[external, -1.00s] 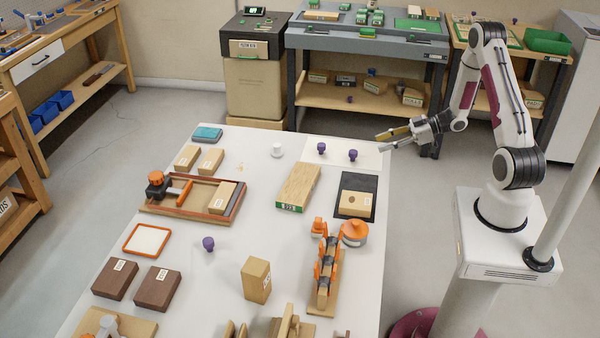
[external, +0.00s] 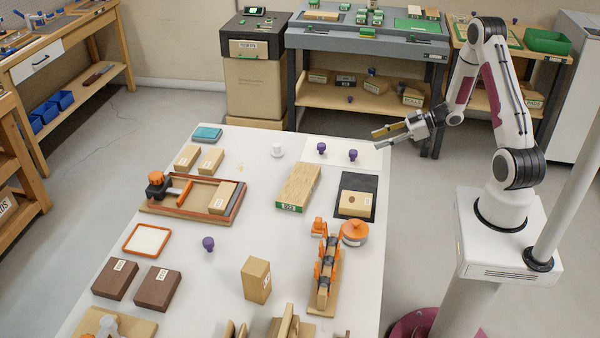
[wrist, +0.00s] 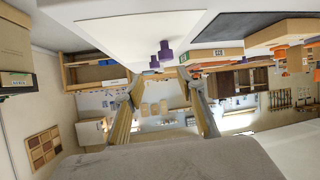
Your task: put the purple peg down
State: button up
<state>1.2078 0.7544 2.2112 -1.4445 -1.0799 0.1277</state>
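My gripper (external: 377,139) is open, above the table's far right corner, with a gap between its two fingers. In the wrist view the fingers (wrist: 165,118) are spread and nothing is held between them. Two purple pegs stand upright and apart on a pale sheet: the left peg (external: 321,148) and the right peg (external: 353,155), which is nearer my gripper. Both pegs also show close together in the wrist view, one at the front (wrist: 166,51) and one just beside it (wrist: 154,62). A third purple peg (external: 208,244) is on the table near the orange-framed tray.
The pale sheet (external: 370,147) lies at the far right of the white table (external: 225,285). Orange clamps (external: 328,260) stand nearer the front.

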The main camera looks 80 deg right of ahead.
jog(key=w+r+g+h, duration=0.35)
jog(key=w+r, duration=0.25)
jog(key=r, duration=0.4)
jog(key=s+a+r+m+h, duration=0.1)
jog(key=a+r+m+h, duration=0.15)
jog(key=a+r, duration=0.6)
jog(key=s+a+r+g+y, duration=0.1)
jog(key=s+a+r+y, duration=0.1)
jog(key=s+a, duration=0.8)
jog(key=s+a+r+g+y, duration=0.2)
jog(key=s+a+r, duration=0.1)
jog(key=s+a, duration=0.7)
jog(key=a, duration=0.4)
jog(key=shift+s+a+r, duration=0.15)
jog(key=shift+a+r, duration=0.05)
jog(key=shift+a, duration=0.2)
